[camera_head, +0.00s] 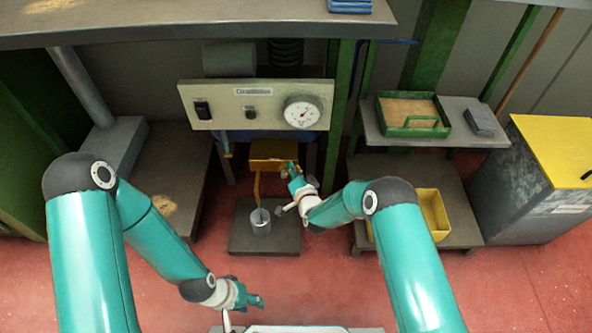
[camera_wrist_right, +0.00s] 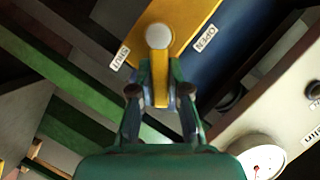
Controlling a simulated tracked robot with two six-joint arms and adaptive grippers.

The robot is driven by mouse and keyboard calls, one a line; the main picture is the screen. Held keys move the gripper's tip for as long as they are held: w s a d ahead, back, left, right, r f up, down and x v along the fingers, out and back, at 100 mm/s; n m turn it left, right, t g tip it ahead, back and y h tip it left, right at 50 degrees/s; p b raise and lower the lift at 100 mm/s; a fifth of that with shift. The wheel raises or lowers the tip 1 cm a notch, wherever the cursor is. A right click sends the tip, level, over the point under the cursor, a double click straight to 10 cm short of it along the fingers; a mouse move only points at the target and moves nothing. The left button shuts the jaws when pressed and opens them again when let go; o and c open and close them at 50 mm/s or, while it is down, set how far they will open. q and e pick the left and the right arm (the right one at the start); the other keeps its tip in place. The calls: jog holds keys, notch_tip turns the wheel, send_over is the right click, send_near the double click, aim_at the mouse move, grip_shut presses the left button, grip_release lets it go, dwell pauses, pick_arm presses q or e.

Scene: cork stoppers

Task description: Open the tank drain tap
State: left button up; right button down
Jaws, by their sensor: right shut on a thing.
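The tank drain tap shows in the right wrist view as a yellow lever (camera_wrist_right: 160,72) with a round grey pivot (camera_wrist_right: 159,36), on a yellow plate (camera_wrist_right: 185,20) labelled SHUT at left and OPEN at right. The lever points between the two labels. My right gripper (camera_wrist_right: 160,100) is shut on the lever end. In the head view the plate (camera_head: 268,150) hangs under the gauge panel, with my right gripper (camera_head: 291,168) at its right end. An orange-brown strand (camera_head: 257,188), spout or liquid, runs down to a metal cup (camera_head: 260,221). My left gripper (camera_head: 252,299) is low and away; its fingers are unclear.
The gauge panel (camera_head: 230,110) is above the tap. A dark low stand (camera_head: 250,242) carries the cup. A shelf with a green tray (camera_head: 410,132) and a yellow bin (camera_head: 434,213) is at right. A grey bench (camera_head: 200,30) overhangs the back.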

jog(key=shift+s+a+f, duration=0.1)
jog(key=shift+a+f, duration=0.05)
jog(key=c, duration=1.2)
grip_release()
jog(key=shift+c, duration=0.2)
jog(key=shift+o, duration=0.6)
jog(key=v, duration=1.2)
